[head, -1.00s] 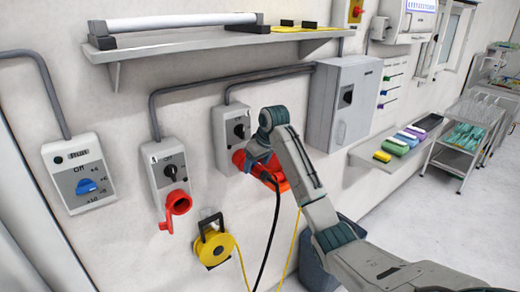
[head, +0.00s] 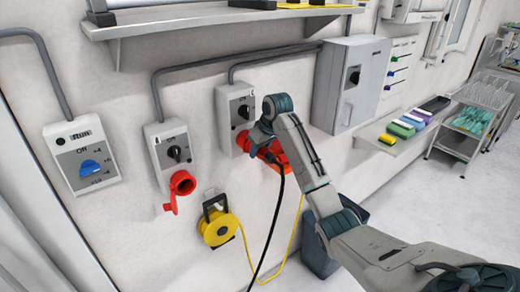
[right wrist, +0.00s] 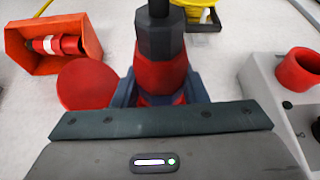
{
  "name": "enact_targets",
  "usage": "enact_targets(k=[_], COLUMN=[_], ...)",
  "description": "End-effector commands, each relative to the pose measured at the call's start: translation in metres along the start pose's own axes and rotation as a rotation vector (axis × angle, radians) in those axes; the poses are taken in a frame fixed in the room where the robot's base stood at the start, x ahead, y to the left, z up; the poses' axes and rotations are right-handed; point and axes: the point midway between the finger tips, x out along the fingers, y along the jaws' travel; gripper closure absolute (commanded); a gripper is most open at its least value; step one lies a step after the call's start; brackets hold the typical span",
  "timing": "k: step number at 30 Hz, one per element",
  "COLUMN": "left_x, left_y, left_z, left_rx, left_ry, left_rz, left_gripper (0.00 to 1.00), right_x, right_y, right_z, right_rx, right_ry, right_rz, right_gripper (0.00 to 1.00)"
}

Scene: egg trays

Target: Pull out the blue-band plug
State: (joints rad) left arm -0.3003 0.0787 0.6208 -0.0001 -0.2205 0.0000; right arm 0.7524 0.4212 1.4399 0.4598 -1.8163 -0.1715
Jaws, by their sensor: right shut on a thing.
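My right gripper (head: 262,138) is at the right-hand switched socket box (head: 233,106) on the wall. In the right wrist view its fingers (right wrist: 160,92) are shut around a red plug (right wrist: 161,72) with a dark grey back end and a black cable. I cannot tell whether the plug is seated in the socket. A round red lid (right wrist: 87,84) stands open beside it. My left gripper is out of view.
A red holder (right wrist: 88,35) with a white-banded red piece is beside the plug. The neighbouring box (head: 169,145) has an empty red socket (head: 182,182). A yellow cable reel (head: 217,229) hangs below; a grey cabinet (head: 338,80) is to the right. The black cable (head: 272,228) hangs down.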

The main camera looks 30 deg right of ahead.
Motion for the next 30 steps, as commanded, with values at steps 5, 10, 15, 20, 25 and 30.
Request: enact_targets(k=[5,10,15,20,25,30], left_x=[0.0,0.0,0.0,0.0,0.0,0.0], left_y=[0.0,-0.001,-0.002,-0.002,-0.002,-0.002], left_z=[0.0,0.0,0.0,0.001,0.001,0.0], left_rx=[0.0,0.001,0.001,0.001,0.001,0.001], left_ry=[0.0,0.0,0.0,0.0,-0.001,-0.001], left_rz=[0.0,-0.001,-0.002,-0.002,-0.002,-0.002], left_gripper=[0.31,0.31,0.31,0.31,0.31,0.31], right_x=[-0.002,-0.004,-0.006,-0.008,-0.01,-0.012], right_y=[0.0,0.0,0.0,-0.001,-0.002,-0.001], right_z=[0.005,0.01,0.014,0.019,0.023,0.028], right_rx=[0.0,0.001,0.0,0.0,-0.001,0.0], right_ry=[0.0,-0.002,0.0,0.0,0.001,0.001], right_rz=[0.001,0.0,0.0,0.001,0.001,0.001], right_gripper=[0.93,0.93,0.93,0.93,0.93,0.93])
